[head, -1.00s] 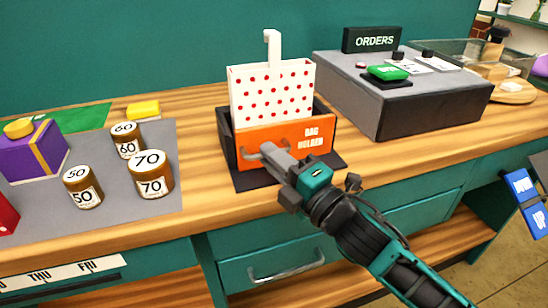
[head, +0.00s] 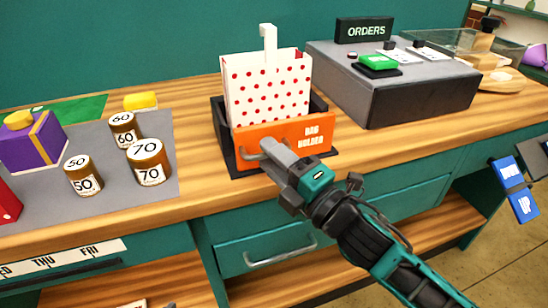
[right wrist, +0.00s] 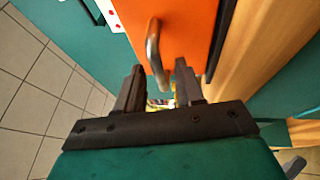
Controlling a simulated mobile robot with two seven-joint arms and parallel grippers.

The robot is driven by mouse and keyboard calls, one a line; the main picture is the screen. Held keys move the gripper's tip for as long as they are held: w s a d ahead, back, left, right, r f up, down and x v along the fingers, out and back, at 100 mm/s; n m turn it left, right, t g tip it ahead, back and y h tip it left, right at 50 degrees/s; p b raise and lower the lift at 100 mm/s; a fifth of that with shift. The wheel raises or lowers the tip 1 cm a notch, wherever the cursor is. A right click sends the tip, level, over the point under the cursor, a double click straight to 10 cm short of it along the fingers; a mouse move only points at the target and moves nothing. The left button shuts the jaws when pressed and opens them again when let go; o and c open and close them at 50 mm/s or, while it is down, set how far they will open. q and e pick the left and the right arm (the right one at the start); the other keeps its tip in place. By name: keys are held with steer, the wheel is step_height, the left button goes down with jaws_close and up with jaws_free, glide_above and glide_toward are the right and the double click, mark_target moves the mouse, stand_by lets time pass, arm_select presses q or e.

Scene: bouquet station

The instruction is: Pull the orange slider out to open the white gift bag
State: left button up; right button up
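The white gift bag (head: 268,98) with red dots stands upright in the black holder (head: 222,120). Its top is parted, with a gap between front and back panels. The orange slider (head: 315,137), lettered BAG HOLDER, forms the front of the holder. My right gripper (head: 268,148) is at the slider's metal handle (head: 246,156). In the right wrist view, the handle (right wrist: 153,50) runs between the fingers of my right gripper (right wrist: 160,72). The fingers are apart, with room visible beside the bar. My left gripper is not in view.
Jars marked 50 (head: 83,176), 60 (head: 125,131) and 70 (head: 149,163) stand on a grey mat (head: 125,195) at left, near a purple box (head: 33,143). A dark ORDERS console (head: 425,97) stands at right. Drawers lie below the counter.

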arm_select(q)
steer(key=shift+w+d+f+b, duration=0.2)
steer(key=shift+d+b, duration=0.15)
steer(key=shift+b, duration=0.25)
arm_select(e)
steer(key=v, duration=1.3)
steer(key=shift+a, duration=0.1)
steer(key=d+f+m+h+p, duration=0.2)
steer(key=d+f+m+h, duration=0.15)
steer(key=f+m, duration=0.3)
steer(key=d+f+m+h+p, duration=0.2)
steer(key=f+m+h, duration=0.25)
steer(key=m, duration=0.35)
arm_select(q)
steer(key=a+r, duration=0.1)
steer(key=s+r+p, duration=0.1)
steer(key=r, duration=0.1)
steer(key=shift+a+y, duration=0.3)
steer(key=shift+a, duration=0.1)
arm_select(e)
steer(key=s+d+f+m+g+h, duration=0.1)
steer(key=s+f+m+g, duration=0.1)
steer(key=f+m, duration=0.3)
steer(key=s+d+f+m+g+h, duration=0.1)
steer(key=s+f+m+g+h, duration=0.1)
steer(key=s+f+m, duration=0.2)
step_height(320, 180, down, 3)
steer(key=shift+s+d+r+m, duration=0.1)
steer(key=shift+s+d+m, duration=0.25)
steer(key=shift+d+m, duration=0.1)
